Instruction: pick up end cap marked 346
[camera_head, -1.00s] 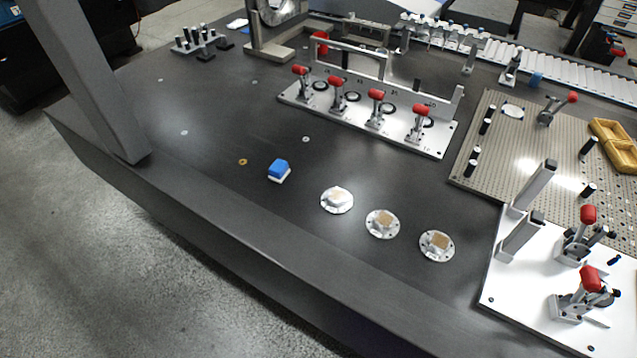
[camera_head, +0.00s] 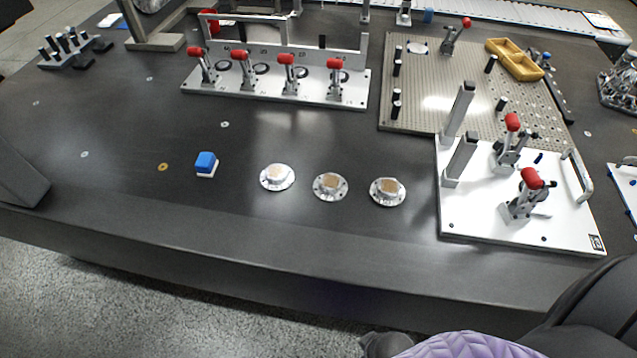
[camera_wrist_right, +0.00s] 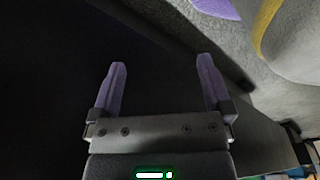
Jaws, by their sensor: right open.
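Part of my right arm shows at the lower right of the head view, well below the caps. My left gripper is not in view.
A blue-and-white block (camera_head: 206,163) sits left of the caps. A white fixture plate (camera_head: 480,215) with red-handled clamps stands to their right. A clamp rail (camera_head: 225,106) and a perforated plate (camera_head: 425,75) lie behind. The table's front edge is close below the caps.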

